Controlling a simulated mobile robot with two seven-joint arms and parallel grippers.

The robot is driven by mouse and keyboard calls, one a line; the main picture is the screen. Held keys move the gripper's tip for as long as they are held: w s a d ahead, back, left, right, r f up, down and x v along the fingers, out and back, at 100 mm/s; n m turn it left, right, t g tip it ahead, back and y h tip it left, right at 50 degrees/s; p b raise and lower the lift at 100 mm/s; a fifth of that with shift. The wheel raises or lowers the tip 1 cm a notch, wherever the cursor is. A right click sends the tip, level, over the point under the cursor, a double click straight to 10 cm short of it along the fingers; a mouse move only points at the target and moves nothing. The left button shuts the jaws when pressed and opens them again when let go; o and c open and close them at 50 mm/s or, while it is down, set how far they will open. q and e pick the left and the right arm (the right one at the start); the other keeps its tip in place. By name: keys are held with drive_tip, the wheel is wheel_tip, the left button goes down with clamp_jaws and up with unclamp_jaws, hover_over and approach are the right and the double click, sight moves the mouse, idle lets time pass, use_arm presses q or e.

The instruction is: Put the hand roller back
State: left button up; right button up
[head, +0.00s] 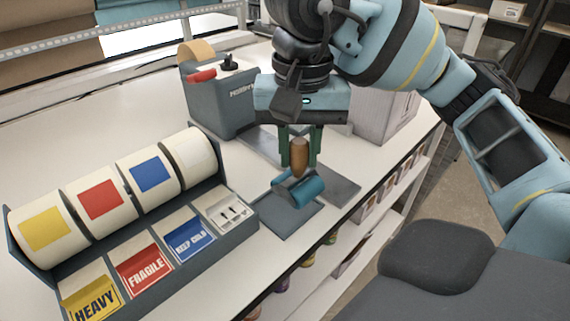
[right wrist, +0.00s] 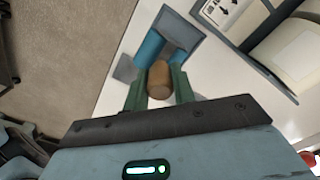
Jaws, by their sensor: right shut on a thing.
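The hand roller has a brown wooden handle (head: 299,156) and a blue cylinder (head: 301,191) at its lower end. My right gripper (head: 300,140) points down and is shut on the handle. The roller hangs upright over or near a dark grey pad (head: 284,222) on the white table; I cannot tell whether it touches. In the right wrist view the handle's end (right wrist: 159,80) sits between the green fingers (right wrist: 158,92), with the blue cylinder (right wrist: 150,48) beyond it. My left gripper is not in view.
A label dispenser (head: 240,200) with several white rolls and sticker pads stands at the left. The table's front edge lies close to the pad.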

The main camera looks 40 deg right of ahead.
sight(285, 177)
drive_tip(key=shift+w+a, duration=0.35)
drive_tip(key=shift+w, duration=0.1)
drive_tip(key=shift+w+a, duration=0.1)
drive_tip(key=shift+w+a+f, duration=0.2)
drive_tip(key=shift+w+f, duration=0.05)
wheel_tip(285, 177, down, 3)
drive_tip(key=shift+r+b, duration=0.15)
drive_tip(key=shift+b, duration=0.25)
drive_tip(key=shift+f, duration=0.25)
